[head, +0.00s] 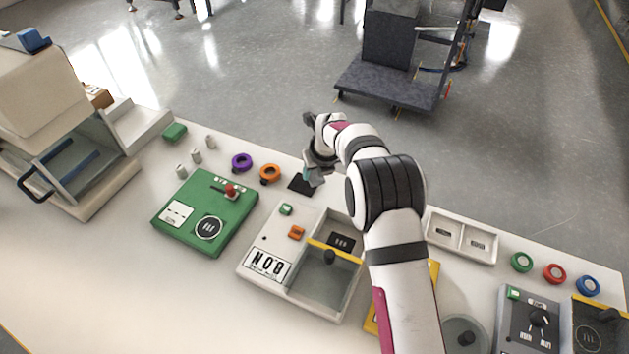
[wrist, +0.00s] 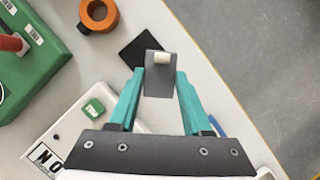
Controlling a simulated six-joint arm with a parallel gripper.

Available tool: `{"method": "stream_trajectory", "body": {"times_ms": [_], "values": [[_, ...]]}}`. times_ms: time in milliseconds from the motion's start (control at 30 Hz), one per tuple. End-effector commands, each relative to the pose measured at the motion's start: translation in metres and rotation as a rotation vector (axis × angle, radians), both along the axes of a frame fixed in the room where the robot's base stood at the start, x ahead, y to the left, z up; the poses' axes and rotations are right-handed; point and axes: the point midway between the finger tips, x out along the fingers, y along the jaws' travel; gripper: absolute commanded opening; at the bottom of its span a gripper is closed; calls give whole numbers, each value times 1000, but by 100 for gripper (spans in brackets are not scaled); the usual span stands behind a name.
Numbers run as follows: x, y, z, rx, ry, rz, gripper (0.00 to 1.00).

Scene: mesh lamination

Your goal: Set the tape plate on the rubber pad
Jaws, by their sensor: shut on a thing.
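The rubber pad is a flat black square (head: 301,185) lying on the white table near its far edge; it also shows in the wrist view (wrist: 138,50). My gripper (wrist: 160,80) has its teal fingers shut on a small grey tape plate (wrist: 160,88) with a short whitish cylinder at its far end. In the wrist view the plate overlaps the pad's lower right corner. In the head view my gripper (head: 311,174) is at the pad's right side, and the plate is hard to make out. I cannot tell how high the plate is above the table.
An orange ring (head: 270,174) and a purple ring (head: 241,162) lie left of the pad. A green device (head: 180,229) with a red lever and a white machine (head: 270,245) with a clear-covered bay stand nearer. The table's far edge is close behind the pad.

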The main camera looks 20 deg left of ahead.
Motion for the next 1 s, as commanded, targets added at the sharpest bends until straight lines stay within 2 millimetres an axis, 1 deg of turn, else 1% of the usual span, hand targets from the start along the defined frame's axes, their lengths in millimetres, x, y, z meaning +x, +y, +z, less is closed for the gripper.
{"method": "stream_trajectory", "body": {"times_ms": [67,233,267,533,567,700,733,1000], "values": [[0,2,-8,-1,2,-1,0],[-1,2,-39,0,2,-1,0],[0,2,-41,0,2,-1,0],[0,2,-43,1,0,0,0],[0,2,-43,1,-1,0,52],[0,2,-43,1,0,0,78],[0,2,-43,1,0,0,79],[0,2,-41,1,0,0,79]]}}
